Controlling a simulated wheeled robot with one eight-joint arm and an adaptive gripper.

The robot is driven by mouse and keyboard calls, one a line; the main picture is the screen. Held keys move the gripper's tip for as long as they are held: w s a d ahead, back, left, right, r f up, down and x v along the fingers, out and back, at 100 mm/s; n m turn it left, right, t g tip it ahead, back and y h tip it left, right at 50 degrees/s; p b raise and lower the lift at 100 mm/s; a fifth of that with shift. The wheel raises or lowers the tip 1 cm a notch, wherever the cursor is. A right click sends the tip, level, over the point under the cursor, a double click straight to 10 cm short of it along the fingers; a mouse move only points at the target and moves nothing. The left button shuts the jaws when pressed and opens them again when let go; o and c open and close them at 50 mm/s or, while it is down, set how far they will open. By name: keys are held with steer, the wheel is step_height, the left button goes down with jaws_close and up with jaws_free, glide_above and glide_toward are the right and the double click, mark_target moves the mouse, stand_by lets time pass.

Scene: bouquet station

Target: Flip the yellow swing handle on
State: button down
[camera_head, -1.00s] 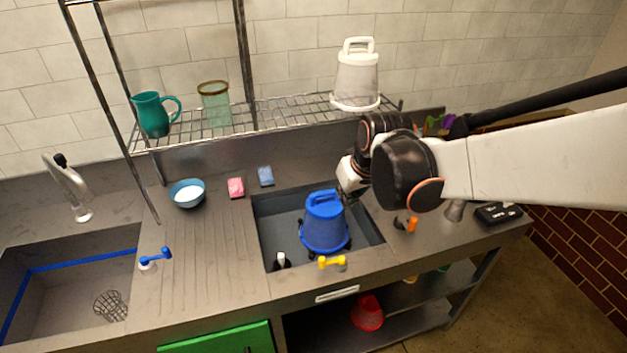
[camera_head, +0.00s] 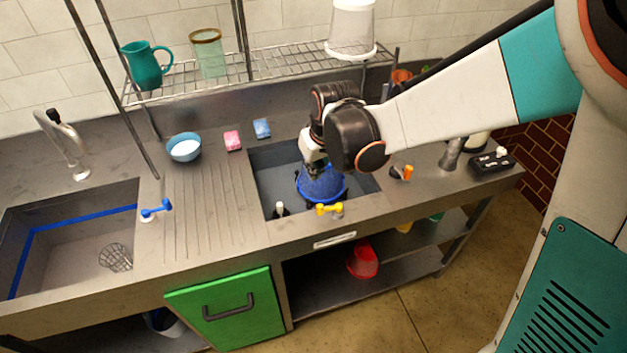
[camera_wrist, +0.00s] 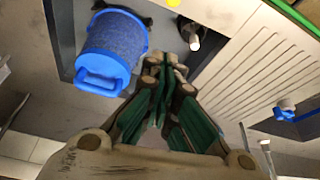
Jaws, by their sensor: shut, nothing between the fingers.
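The yellow swing handle (camera_head: 330,208) sits on the counter's front strip, just in front of the small basin. In the wrist view only a yellow bit of it (camera_wrist: 172,3) shows at the top edge. My gripper (camera_wrist: 160,62) is shut and empty; in the wrist view its tips point toward the small basin's edge, apart from the handle. A blue bucket (camera_head: 322,186) stands in the basin beside my gripper and shows in the wrist view (camera_wrist: 112,48).
A small white-topped fitting (camera_head: 279,209) stands at the basin's front left corner. A blue swing handle (camera_head: 155,209) is by the large sink at left. An orange-handled fitting (camera_head: 404,172) is to the right. The ribbed drainboard (camera_head: 205,205) is clear.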

steer(key=b+x, duration=0.3)
steer(key=x, duration=0.7)
steer(key=shift+s+d+r+b, duration=0.1)
steer(key=shift+s+d, duration=0.2)
steer(key=shift+s, duration=0.3)
steer(key=shift+s+d+b, duration=0.1)
steer(key=shift+s+d, duration=0.2)
steer(key=shift+s, duration=0.35)
steer(key=shift+s+d+r+b, duration=0.1)
steer(key=shift+s+d, duration=0.2)
steer(key=shift+s, duration=0.3)
